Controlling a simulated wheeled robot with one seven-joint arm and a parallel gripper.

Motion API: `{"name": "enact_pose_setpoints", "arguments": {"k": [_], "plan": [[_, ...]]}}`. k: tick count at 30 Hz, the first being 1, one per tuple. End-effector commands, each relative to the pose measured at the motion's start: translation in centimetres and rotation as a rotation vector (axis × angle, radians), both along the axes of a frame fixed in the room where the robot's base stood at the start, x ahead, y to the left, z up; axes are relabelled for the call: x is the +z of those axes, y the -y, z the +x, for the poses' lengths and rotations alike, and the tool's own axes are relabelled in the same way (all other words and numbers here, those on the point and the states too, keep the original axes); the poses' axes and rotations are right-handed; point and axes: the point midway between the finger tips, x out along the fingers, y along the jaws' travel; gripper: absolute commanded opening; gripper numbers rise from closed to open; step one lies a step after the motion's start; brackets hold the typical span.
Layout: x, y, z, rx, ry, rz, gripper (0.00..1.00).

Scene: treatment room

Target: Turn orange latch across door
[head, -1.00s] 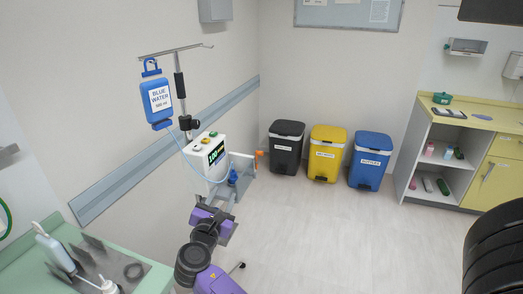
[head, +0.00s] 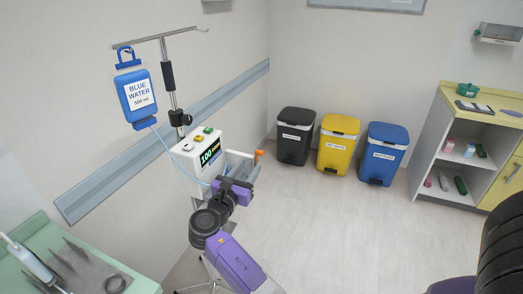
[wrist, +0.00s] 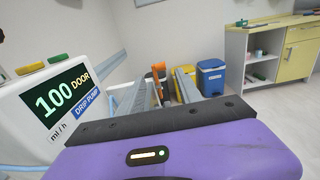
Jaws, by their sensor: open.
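The white drip pump (head: 184,178) hangs on the pole at the left, its dark display reading 100 in both views; it also shows in the wrist view (wrist: 22,112). A pale grey door part (head: 236,158) stands out from its right side. The orange latch (head: 258,155) shows beyond my gripper at the far end of that part. In the wrist view the orange latch (wrist: 159,72) appears upright between the two grey fingers. My gripper (wrist: 161,88) is open. Whether the fingers touch the latch or door cannot be told. My gripper partly hides the door.
A blue bag (head: 138,98) hangs from the pole (head: 168,80), with a thin tube (head: 160,143) running to the pump. Black (head: 296,138), yellow (head: 338,146) and blue (head: 381,155) bins stand by the back wall. The floor (head: 330,230) is clear.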

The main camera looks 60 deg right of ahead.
Motion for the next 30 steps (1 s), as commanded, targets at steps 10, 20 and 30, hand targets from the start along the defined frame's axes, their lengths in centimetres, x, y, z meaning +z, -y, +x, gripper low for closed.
{"name": "enact_pose_setpoints", "arguments": {"k": [10, 20, 30], "plan": [[0.2, 6.7, 0.5, -0.003, 0.001, 0.0, 0.42], [0.0, 10.0, 0.7, -0.001, 0.001, 0.0, 0.42], [0.0, 10.2, 0.8, 0.0, 0.002, 0.0, 0.38]]}}
